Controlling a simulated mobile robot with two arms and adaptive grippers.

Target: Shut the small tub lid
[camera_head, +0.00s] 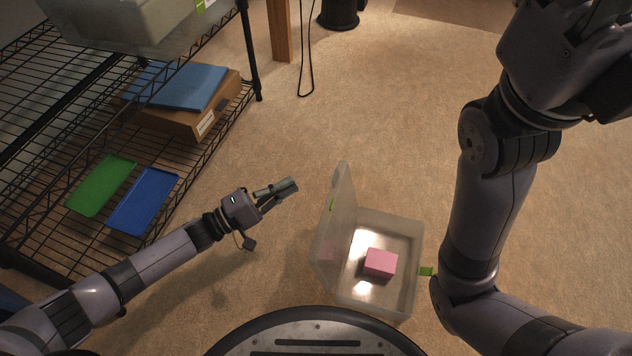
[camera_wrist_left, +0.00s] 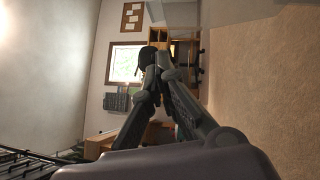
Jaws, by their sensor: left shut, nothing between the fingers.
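The small clear tub (camera_head: 404,290) stands on the carpet in front of my base, with a pink block (camera_head: 381,263) inside. Its translucent lid (camera_head: 338,222) stands up, raised along the tub's left side, with a green latch on it. Another green latch (camera_head: 427,271) sticks out on the tub's right side. My left gripper (camera_head: 290,187) is shut and empty, left of the raised lid and apart from it. In the left wrist view, its fingers (camera_wrist_left: 155,62) meet at the tips.
A black wire rack (camera_head: 150,165) at the left holds a cardboard box (camera_head: 180,121) with a blue lid, a green tray (camera_head: 101,186), a blue tray (camera_head: 143,202) and a large clear bin (camera_head: 130,30). Open carpet lies beyond the tub.

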